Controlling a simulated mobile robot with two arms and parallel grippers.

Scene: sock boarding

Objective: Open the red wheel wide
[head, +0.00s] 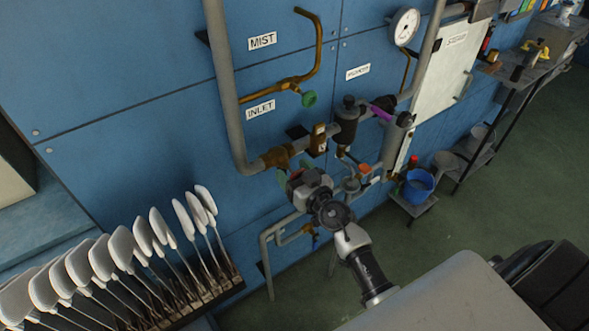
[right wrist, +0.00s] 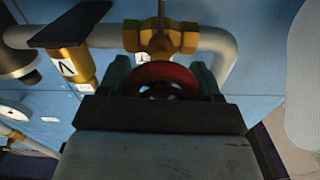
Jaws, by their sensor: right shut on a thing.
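The red wheel (right wrist: 160,72) shows in the right wrist view, mounted on a brass valve (right wrist: 158,38) on a grey pipe. My right gripper (right wrist: 162,80) has its green fingers on both sides of the wheel's rim and is shut on it. The black gripper body hides the wheel's near part. In the head view my right gripper (head: 288,179) reaches to just below the brass valve (head: 277,156) on the wall pipe, and the wheel is mostly hidden there. How far the wheel is turned cannot be told. My left gripper is not in view.
A green-handled valve (head: 309,98) sits above, near the INLET label (head: 260,110). Black filter housings (head: 347,120) and a gauge (head: 405,26) are to the right. A rack of white boards (head: 120,250) stands at lower left. A blue bucket (head: 418,187) stands right.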

